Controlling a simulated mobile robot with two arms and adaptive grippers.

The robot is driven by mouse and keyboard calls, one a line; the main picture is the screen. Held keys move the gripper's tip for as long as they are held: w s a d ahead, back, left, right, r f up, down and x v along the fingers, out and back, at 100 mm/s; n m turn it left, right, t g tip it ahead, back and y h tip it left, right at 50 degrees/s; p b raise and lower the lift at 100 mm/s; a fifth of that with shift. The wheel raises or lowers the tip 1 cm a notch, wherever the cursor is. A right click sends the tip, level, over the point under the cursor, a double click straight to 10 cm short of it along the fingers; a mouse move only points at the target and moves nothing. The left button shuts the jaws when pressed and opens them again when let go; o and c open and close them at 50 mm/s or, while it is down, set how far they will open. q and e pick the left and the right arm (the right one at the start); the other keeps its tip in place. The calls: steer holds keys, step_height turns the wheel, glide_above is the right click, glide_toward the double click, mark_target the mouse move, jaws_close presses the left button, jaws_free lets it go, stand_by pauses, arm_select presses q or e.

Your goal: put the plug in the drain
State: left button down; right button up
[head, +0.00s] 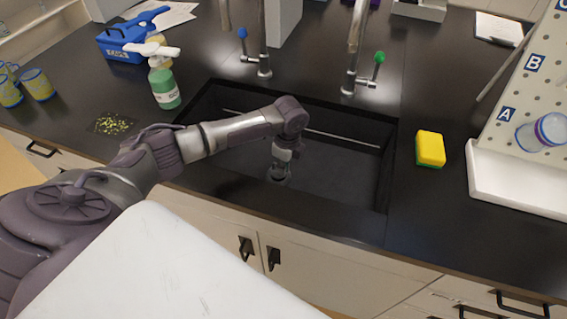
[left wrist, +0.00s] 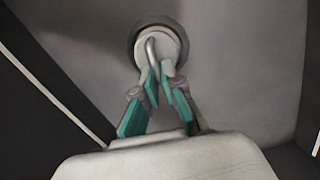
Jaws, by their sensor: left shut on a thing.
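My left gripper (head: 279,174) reaches down into the dark sink basin (head: 340,172). In the left wrist view its teal-padded fingers (left wrist: 161,80) are shut on the looped handle of the pale round plug (left wrist: 172,46). The dark ring of the drain (left wrist: 133,42) shows around the plug on the basin floor. The plug lines up roughly with the ring, but I cannot tell whether it is seated or just above. In the head view my gripper hides the plug and drain. My right gripper is not in view.
Two taps, one with a blue knob (head: 242,33) and one with a green knob (head: 379,58), stand behind the sink. A yellow sponge (head: 430,148) lies to its right and a green spray bottle (head: 163,85) stands to its left. The basin walls surround my gripper.

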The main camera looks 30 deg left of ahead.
arm_select(q)
steer(key=shift+f, duration=0.25)
steer(key=shift+f, duration=0.15)
stand_by(0.4)
steer(key=c, duration=1.2)
jaws_free()
steer(key=shift+p, duration=0.35)
step_height(320, 180, up, 7)
steer(key=p, duration=0.7)
step_height(320, 180, up, 13)
steer(key=p, duration=1.3)
